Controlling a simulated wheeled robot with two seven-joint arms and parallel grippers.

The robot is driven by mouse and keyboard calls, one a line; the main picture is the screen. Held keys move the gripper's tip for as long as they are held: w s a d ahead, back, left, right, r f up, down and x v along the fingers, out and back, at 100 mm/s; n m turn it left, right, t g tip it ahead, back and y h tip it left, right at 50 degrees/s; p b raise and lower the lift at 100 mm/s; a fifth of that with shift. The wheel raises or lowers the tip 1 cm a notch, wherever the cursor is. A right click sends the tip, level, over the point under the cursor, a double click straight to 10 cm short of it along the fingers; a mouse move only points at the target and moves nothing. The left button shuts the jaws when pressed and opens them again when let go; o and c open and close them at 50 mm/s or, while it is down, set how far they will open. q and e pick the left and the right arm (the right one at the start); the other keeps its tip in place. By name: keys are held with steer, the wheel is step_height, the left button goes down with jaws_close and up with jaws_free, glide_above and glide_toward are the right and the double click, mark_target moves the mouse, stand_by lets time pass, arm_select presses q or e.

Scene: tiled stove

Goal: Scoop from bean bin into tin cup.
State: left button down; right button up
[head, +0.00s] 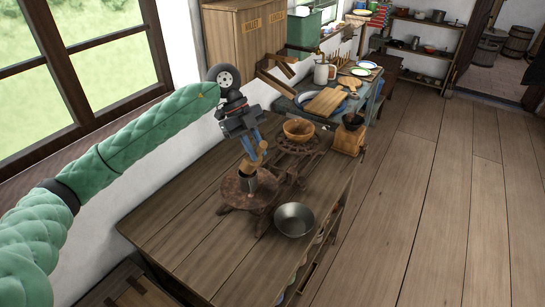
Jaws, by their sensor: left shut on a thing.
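My left gripper (252,146) hangs over the near table, shut on a wooden tool (256,161) that looks like the scoop. The tool is tilted and points down. A small grey cup (248,183), likely the tin cup, stands on a round brown plate (234,190) of what looks like a scale. The tool's lower end is at or just above the cup; I cannot tell whether they touch. No beans are visible. My right gripper is out of view.
A metal bowl (294,219) sits at the table's right edge. A wooden bowl (298,130) rests on the dark stand behind the plate. A wooden grinder (349,136) stands farther right. The front left of the table (190,230) is clear. A window is on the left.

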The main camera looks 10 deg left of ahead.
arm_select(q)
steer(key=shift+w, duration=0.15)
steer(key=shift+r, duration=0.1)
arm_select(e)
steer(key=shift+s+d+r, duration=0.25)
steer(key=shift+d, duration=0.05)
arm_select(q)
steer(key=shift+w+a, duration=0.1)
steer(key=shift+a, duration=0.05)
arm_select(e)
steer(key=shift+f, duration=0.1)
